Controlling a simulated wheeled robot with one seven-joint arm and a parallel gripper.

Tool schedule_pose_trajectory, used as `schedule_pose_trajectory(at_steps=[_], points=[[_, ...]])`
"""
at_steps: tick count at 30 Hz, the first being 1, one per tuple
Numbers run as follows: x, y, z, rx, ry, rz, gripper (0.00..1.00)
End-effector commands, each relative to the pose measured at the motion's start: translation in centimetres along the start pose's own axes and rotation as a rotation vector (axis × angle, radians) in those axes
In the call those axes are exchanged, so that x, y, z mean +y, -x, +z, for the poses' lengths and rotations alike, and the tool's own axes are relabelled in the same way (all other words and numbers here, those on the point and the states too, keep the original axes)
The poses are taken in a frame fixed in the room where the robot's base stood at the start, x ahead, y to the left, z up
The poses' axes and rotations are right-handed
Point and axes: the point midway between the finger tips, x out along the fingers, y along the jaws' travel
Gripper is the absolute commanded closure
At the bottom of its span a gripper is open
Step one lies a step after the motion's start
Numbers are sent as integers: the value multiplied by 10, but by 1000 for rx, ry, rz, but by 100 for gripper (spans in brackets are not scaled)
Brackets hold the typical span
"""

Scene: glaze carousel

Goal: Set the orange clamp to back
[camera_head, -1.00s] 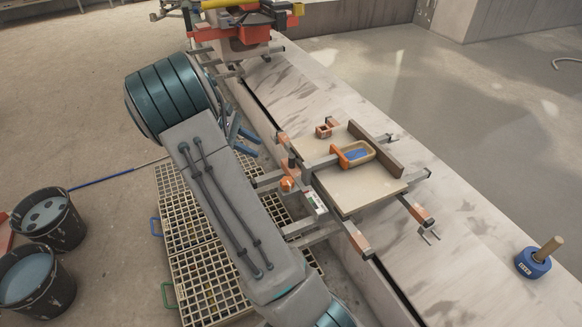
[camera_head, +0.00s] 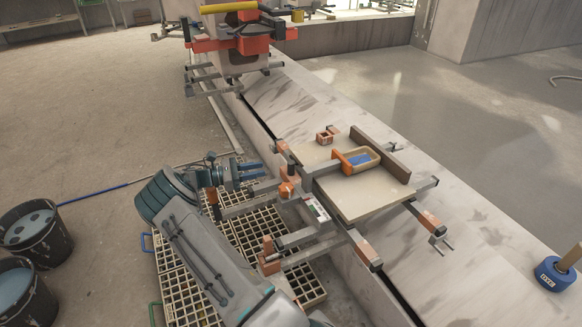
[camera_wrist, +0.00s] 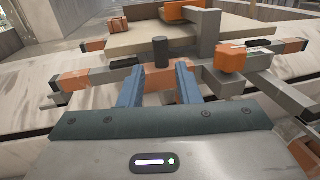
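Several orange or copper-coloured parts sit on the grey bars of a fixture, so I cannot tell surely which is the orange clamp. A bright orange piece (camera_head: 342,161) on a grey arm reaches over the board, against a tan tray. A bright orange knob (camera_head: 287,189) sits on the near left side; it also shows in the wrist view (camera_wrist: 230,57). My gripper (camera_head: 256,173) is open, left of the fixture and pointing at it. In the wrist view a copper block (camera_wrist: 158,79) and a dark round post (camera_wrist: 160,49) show between and beyond my fingers; contact is unclear.
The pale board (camera_head: 350,200) lies on the fixture, carrying the tan tray (camera_head: 362,158) with a blue filling. A long concrete ledge (camera_head: 470,245) runs beneath. A blue tool (camera_head: 555,275) stands at lower right. Cream grating (camera_head: 185,285) and buckets (camera_head: 30,232) are at left.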

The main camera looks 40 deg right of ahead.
Motion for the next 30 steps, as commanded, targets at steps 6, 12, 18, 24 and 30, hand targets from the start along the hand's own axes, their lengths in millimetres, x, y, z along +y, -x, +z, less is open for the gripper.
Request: schedule_pose_trajectory(at_steps=[6,12,18,24,30], points=[[-1,-49,-2,1,0,-5,70],[-1,-88,-2,2,-2,-4,70],[0,-112,-1,2,-1,-2,70],[0,-118,0,2,-1,0,70],[0,-118,0,2,-1,0,70]])
